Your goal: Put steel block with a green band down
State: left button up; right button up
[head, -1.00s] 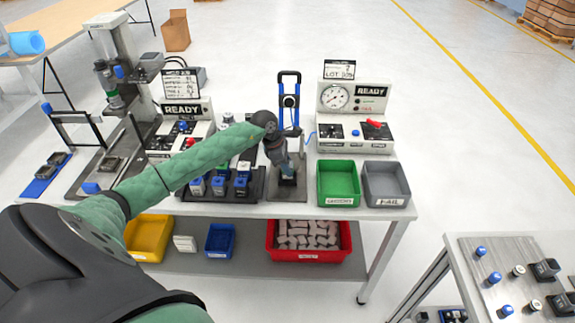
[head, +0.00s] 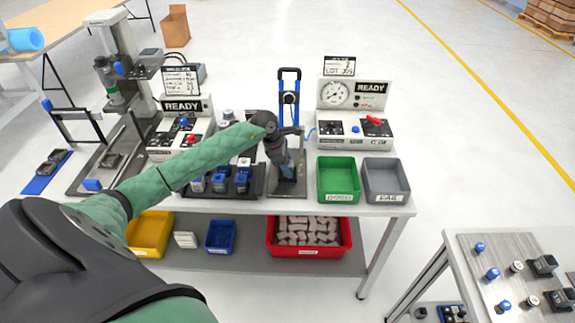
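My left gripper (head: 286,166) is at the end of my green-sleeved arm, pointing down over the grey plate (head: 290,191) of a small fixture with a blue-handled clamp (head: 289,88) behind it. Its fingers are small and dark here, and I cannot tell whether they are open or shut. I cannot make out a steel block with a green band; any block at the fingertips is hidden or too small to tell. My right gripper is out of view.
A black tray (head: 258,190) with several blue-and-grey pieces is left of the fixture. A green bin (head: 338,197) and a grey bin (head: 386,199) stand to its right. A gauge unit (head: 354,129) stands behind the bins. A side table (head: 510,245) is at lower right.

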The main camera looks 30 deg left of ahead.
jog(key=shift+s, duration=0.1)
pick_arm(q)
jog(key=shift+r, duration=0.15)
jog(key=shift+a+r, duration=0.2)
jog(key=shift+r, duration=0.05)
jog(key=b+v, duration=0.3)
jog(key=v, duration=0.2)
jog(key=shift+s+a+r, duration=0.1)
jog(key=shift+r, duration=0.05)
jog(key=shift+b+v, duration=0.95)
jog(key=shift+v, duration=2)
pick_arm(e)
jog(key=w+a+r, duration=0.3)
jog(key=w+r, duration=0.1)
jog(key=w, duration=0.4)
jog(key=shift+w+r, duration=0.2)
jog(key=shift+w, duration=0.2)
